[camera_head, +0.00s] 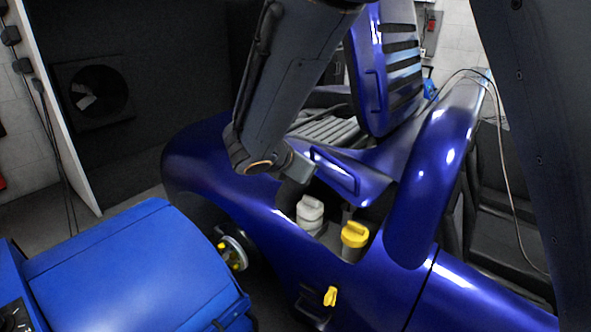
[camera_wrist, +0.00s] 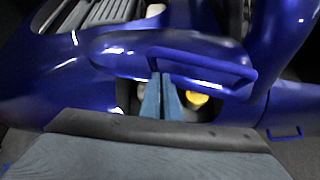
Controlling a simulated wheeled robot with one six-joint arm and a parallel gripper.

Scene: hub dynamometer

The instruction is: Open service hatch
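The service hatch (camera_head: 375,182) is a glossy blue panel on the blue car body, tilted up above an opening. Its blue bar handle (camera_head: 334,173) faces my arm; the handle also shows in the wrist view (camera_wrist: 210,76). Under it, the opening shows a white-capped bottle (camera_head: 310,211) and a yellow cap (camera_head: 354,235). My gripper (camera_head: 306,166) is at the left end of the handle. In the wrist view its two blue-grey fingers (camera_wrist: 161,76) are close together at that end of the handle; the fingertips are partly hard to make out.
A blue machine (camera_head: 140,265) stands at the lower left, beside a wheel hub (camera_head: 233,254). A yellow knob (camera_head: 330,297) is on the car's side below the opening. A slatted blue panel (camera_head: 385,65) stands upright behind the hatch. A curved blue fender (camera_head: 435,165) rises to its right.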

